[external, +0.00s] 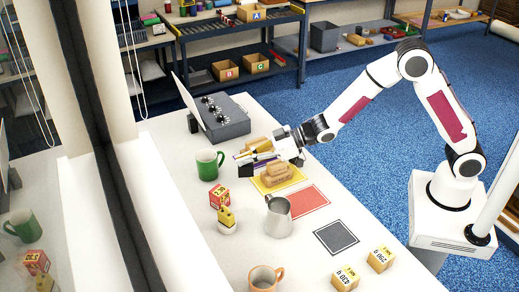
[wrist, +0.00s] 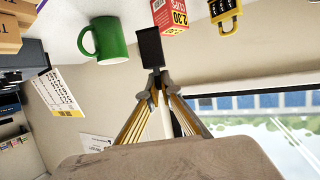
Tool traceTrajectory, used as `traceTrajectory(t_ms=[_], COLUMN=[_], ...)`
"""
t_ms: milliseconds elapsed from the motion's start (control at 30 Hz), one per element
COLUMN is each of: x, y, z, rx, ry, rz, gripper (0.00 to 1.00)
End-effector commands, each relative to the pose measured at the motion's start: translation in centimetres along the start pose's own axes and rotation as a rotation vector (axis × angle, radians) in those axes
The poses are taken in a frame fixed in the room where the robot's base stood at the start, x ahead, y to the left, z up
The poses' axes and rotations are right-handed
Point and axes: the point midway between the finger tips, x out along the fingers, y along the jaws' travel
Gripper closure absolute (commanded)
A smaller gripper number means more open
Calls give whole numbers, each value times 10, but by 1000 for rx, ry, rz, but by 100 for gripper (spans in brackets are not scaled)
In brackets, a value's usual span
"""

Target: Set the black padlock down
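My gripper (wrist: 155,78) has its fingers drawn together on a dark block, the black padlock (wrist: 150,48), at the fingertips in the wrist view. Its shackle cannot be made out.
Brown blocks (external: 277,174) are stacked on the yellow mat. A red mat (external: 302,201) and dark grey mat (external: 336,238) are bare. A metal pitcher (external: 278,219) stands left of them. An orange mug (external: 264,280) and yellow boxes (external: 380,260) are nearer. A grey knobbed box (external: 225,120) stands behind.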

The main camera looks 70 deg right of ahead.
Motion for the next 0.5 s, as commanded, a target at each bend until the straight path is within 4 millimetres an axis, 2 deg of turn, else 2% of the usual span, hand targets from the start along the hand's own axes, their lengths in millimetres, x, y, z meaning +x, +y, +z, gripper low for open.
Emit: traceTrajectory(t_ms=[300, 500], x=[15, 20], y=[0, 0], z=[36, 49], rx=[1, 0], ry=[-1, 2], rz=[0, 0], gripper=[100, 100])
